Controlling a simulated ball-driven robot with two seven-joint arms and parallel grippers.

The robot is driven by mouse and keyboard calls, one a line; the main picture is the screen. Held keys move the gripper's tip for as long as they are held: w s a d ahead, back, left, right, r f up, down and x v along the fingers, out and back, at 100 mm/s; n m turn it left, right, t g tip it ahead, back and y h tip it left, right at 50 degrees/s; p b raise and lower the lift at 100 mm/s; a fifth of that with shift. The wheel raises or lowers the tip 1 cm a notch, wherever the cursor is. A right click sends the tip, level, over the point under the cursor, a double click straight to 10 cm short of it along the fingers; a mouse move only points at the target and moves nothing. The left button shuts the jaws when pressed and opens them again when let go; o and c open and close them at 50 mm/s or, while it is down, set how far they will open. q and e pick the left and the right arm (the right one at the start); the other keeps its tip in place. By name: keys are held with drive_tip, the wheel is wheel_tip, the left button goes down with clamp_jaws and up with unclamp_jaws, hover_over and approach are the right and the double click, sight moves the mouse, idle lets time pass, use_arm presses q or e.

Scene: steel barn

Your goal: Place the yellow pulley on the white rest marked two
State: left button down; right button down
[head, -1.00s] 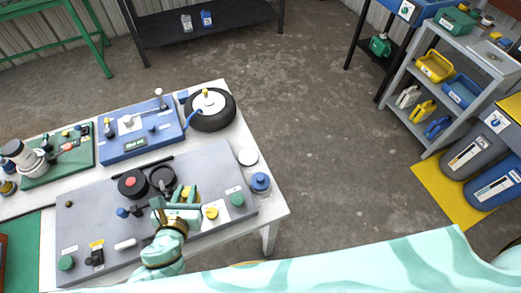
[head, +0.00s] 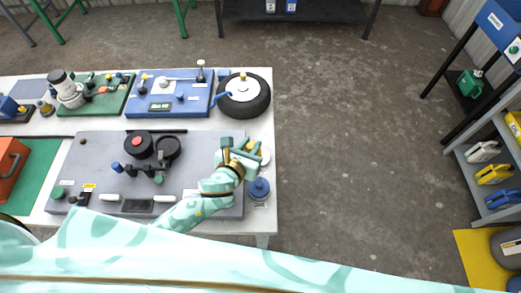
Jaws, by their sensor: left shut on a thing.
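My left gripper (head: 240,152) is over the right end of the grey board, near the table's right edge. It is shut on the yellow pulley (head: 251,146), of which only a small yellow part shows between and behind the fingers. A round white rest (head: 265,153) shows just right of the fingers, partly hidden by them. I cannot read any mark on it, nor tell whether the pulley touches it. My right gripper is not in view.
The grey board (head: 95,150) carries two dark wheels, one with a red cap (head: 137,142). A blue-lidded jar (head: 259,188) stands close to my gripper. Behind are a black tyre (head: 262,106), a blue board (head: 140,107) and a green board (head: 95,108). Open floor lies right of the table.

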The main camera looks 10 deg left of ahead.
use_arm(q)
drive_tip(key=w+f, duration=0.1)
drive_tip(key=w+f+b, duration=0.1)
drive_tip(key=f, duration=0.1)
drive_tip(key=w+d+f+b, duration=0.1)
drive_tip(key=shift+w+d+f, duration=0.1)
drive_tip(key=shift+w+f, duration=0.2)
drive_tip(key=shift+f, duration=0.1)
drive_tip(key=shift+w+f+b, duration=0.3)
drive_tip(key=shift+w+b, duration=0.1)
drive_tip(key=shift+b, duration=0.05)
drive_tip(key=f+b, duration=0.1)
drive_tip(key=f, duration=0.1)
drive_tip(key=f+b, duration=0.1)
drive_tip(key=f, duration=0.1)
drive_tip(key=shift+w+d+b, duration=0.2)
drive_tip(key=shift+w+b, duration=0.05)
drive_tip(key=shift+b, duration=0.05)
drive_tip(key=shift+r, duration=0.15)
drive_tip(key=c, duration=1.2)
unclamp_jaws()
drive_tip(key=shift+c, duration=0.2)
drive_tip(key=shift+s+r, duration=0.1)
drive_tip(key=p+v, duration=0.3)
drive_tip(key=v, duration=0.8)
drive_tip(key=shift+s+r, duration=0.15)
drive_tip(key=shift+s, duration=0.2)
